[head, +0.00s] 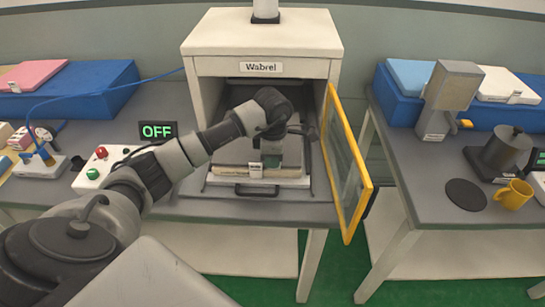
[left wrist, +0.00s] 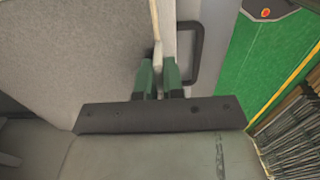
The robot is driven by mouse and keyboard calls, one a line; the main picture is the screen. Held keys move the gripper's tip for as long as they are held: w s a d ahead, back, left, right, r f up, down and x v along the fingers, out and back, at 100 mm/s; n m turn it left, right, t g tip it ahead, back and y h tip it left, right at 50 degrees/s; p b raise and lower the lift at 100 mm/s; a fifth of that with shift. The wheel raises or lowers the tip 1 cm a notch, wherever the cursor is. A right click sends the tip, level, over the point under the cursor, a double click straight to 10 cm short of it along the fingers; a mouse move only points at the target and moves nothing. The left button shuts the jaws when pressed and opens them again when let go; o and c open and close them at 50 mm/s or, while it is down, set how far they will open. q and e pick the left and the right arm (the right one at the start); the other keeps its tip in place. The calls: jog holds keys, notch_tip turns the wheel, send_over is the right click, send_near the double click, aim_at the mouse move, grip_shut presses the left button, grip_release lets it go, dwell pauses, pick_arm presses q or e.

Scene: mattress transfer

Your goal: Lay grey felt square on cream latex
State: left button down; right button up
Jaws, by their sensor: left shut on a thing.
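A grey felt square (left wrist: 75,50) fills the left of the left wrist view, speckled and flat. A cream layer (head: 228,172), which looks like the cream latex, shows as a front edge inside the open cabinet in the head view. My left gripper (head: 270,160) reaches into the cabinet, low over the front of this stack. In the left wrist view its green fingers (left wrist: 158,78) are shut on a pale piece at the felt's front edge, probably its tag. The arm and fingers hide part of the stack, so I cannot tell whether felt and latex fully touch.
The white cabinet (head: 262,34) labelled Wabrel has its yellow-framed door (head: 346,165) open to the right. A dark tray handle (head: 256,191) sticks out in front. A control box (head: 100,167) stands left. The right table (head: 425,190) holds a yellow mug (head: 513,195) and pot (head: 505,150).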

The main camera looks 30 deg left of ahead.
pick_arm(q)
jog(key=shift+f, duration=0.3)
jog(key=c, duration=1.7)
grip_release()
jog(key=shift+f, duration=0.15)
jog(key=o, duration=0.5)
jog(key=shift+c, duration=0.2)
